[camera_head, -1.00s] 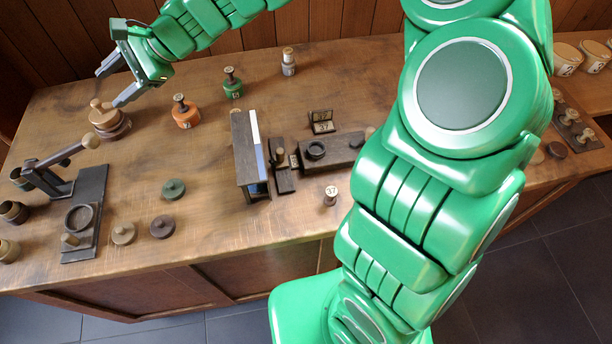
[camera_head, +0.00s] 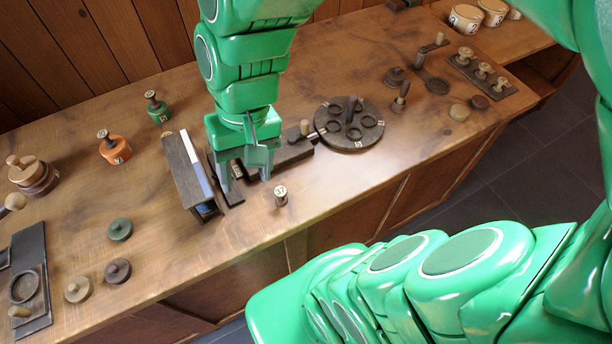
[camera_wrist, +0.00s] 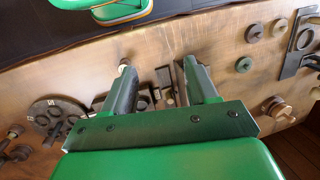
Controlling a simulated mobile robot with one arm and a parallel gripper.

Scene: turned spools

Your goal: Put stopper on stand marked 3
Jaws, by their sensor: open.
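A small peg with a pale top reading 37 (camera_head: 281,196) stands upright near the table's front edge; I cannot tell whether it is the stopper. A round dark plate (camera_head: 350,138) carries several rings, an upright post and small labels too small to read, so I cannot pick out a stand marked 3. My gripper (camera_head: 247,178) points down, open and empty, left of the peg and beside a dark block. In the wrist view my gripper (camera_wrist: 158,66) has the peg (camera_wrist: 124,64) by its left fingertip, apparently outside the jaws. My gripper hides much of the dark block.
A dark upright panel (camera_head: 187,172) stands just left of my gripper. An orange knobbed weight (camera_head: 115,149) and a green one (camera_head: 158,112) stand further left. Loose discs (camera_head: 119,229) lie at front left. A rack of knobs (camera_head: 480,72) is far right.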

